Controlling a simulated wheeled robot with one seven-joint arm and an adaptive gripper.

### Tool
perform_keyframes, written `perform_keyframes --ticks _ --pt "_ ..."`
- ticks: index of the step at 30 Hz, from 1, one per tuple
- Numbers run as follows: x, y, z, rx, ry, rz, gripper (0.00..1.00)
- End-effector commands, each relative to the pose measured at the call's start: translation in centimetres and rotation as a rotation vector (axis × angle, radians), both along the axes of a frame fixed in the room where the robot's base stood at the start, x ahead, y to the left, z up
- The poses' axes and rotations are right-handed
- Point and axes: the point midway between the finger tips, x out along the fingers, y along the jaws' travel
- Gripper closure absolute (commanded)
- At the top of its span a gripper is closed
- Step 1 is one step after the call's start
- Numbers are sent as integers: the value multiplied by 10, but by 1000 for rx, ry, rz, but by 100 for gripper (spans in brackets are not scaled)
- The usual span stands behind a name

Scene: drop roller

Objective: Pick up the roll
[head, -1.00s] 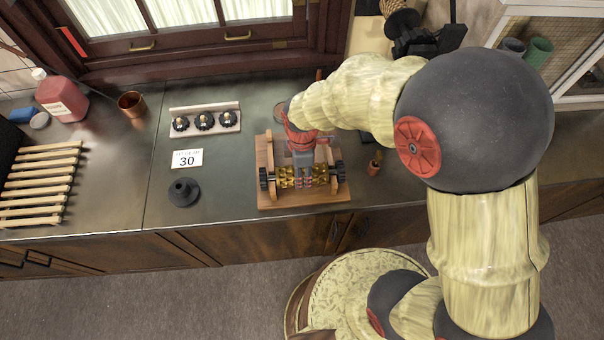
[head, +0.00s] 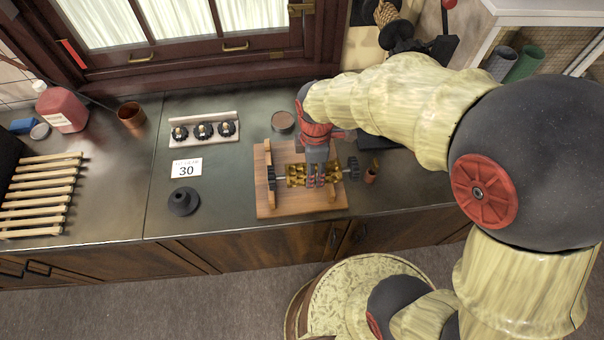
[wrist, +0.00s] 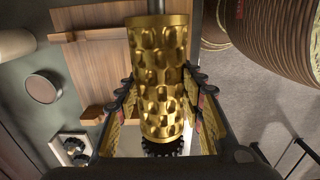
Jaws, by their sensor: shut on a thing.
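The roll (head: 297,170) is a gold, dimpled cylinder on a metal shaft with dark gear wheels at its ends. My gripper (head: 316,182) is shut on the roll, with its fingers across the gold barrel.
A rack with several dark knobs (head: 203,131), a "30" card (head: 186,168) and a black cone-shaped piece (head: 183,201) sit left of the stand. A round tin (head: 283,121) is behind it. A small copper cup (head: 371,176) stands close on the right.

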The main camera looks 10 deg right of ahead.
Motion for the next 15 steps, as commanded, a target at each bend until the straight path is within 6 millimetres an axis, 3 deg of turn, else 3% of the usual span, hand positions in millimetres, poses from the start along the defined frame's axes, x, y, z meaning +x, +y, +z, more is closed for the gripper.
perform_keyframes --ticks 1,3,9,15 --pt "0 -8 15 2 -9 -5 100" --pt "-5 -21 26 2 -7 -6 100" --pt "-18 -60 41 1 -5 -7 100" --pt "-25 -84 52 1 -6 -4 100"
